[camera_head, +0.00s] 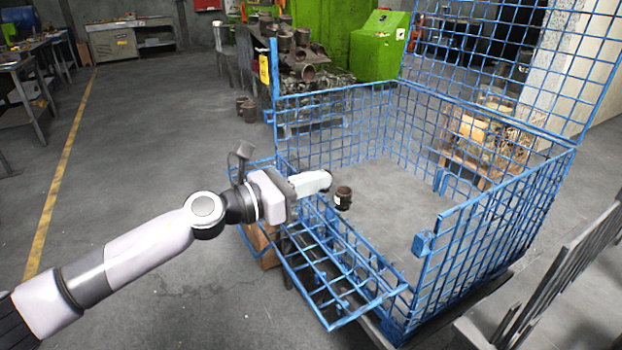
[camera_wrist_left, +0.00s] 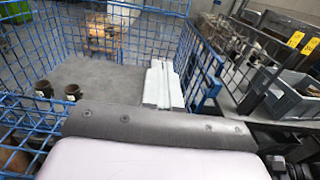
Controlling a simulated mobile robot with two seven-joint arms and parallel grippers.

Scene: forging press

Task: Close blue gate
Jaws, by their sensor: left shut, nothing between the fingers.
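The blue gate (camera_head: 368,307) is a wire-mesh panel on the near side of the blue wire cage. In the head view it hangs folded outward and down, so that side of the cage stands open. My left gripper (camera_head: 325,181) reaches over the gate's upper left part into the opening. Its white fingers are shut and empty; they also show in the left wrist view (camera_wrist_left: 160,85). I cannot tell whether the gripper or wrist touches the mesh. My arm hides part of the gate's left end. My right gripper is not in view.
A dark pipe fitting (camera_head: 343,198) stands inside the cage close to my left fingertips. The wrist view shows two fittings (camera_wrist_left: 73,92). A grey metal rack (camera_head: 570,265) stands at the right. Open floor (camera_head: 130,160) lies to the left of the cage.

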